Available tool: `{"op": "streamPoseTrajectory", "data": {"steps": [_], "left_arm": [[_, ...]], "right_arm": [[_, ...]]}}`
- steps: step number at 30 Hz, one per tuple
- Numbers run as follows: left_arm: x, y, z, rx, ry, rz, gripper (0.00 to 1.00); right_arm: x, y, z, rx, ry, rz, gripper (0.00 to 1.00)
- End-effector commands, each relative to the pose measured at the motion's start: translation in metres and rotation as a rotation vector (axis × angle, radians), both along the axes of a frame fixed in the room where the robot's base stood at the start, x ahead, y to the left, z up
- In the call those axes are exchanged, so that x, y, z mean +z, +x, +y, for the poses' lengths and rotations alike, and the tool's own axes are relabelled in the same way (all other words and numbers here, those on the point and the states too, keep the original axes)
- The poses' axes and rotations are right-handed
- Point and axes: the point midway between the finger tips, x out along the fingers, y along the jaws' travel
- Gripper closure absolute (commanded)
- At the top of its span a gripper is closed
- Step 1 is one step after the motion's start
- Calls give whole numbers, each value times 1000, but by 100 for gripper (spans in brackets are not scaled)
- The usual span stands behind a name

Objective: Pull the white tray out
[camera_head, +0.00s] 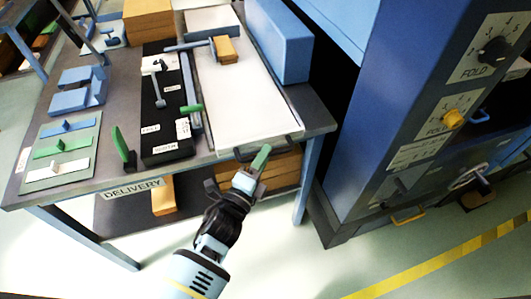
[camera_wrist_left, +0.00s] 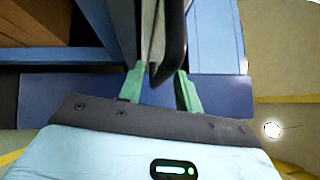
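The white tray (camera_head: 245,95) lies flat on the grey table, with a dark handle (camera_head: 285,140) on its near edge. My left gripper (camera_head: 258,160) is at that handle, coming from the near side. In the left wrist view its two green fingers (camera_wrist_left: 160,90) stand apart, and the dark handle (camera_wrist_left: 172,45) reaches down between them, closer to the right finger. A gap shows beside the left finger, so the fingers are not shut on the handle. My right gripper is in neither view.
An orange-brown block (camera_head: 226,48) rests on the tray. A blue box (camera_head: 280,40) stands along its right side, and a black labelled board (camera_head: 165,105) lies to its left. A blue machine cabinet (camera_head: 400,110) stands to the right. Floor in front of the table is clear.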

Motion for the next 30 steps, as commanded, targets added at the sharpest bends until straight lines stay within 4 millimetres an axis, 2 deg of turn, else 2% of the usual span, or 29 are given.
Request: {"op": "streamPoseTrajectory", "data": {"steps": [5,14,22,30], "left_arm": [[2,12,-6,0,-1,0,66],[2,14,-7,0,0,1,66],[2,14,-7,0,0,1,100],[2,14,-7,0,0,1,100]], "right_arm": [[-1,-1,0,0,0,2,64],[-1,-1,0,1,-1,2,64],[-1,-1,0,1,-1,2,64],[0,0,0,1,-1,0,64]]}}
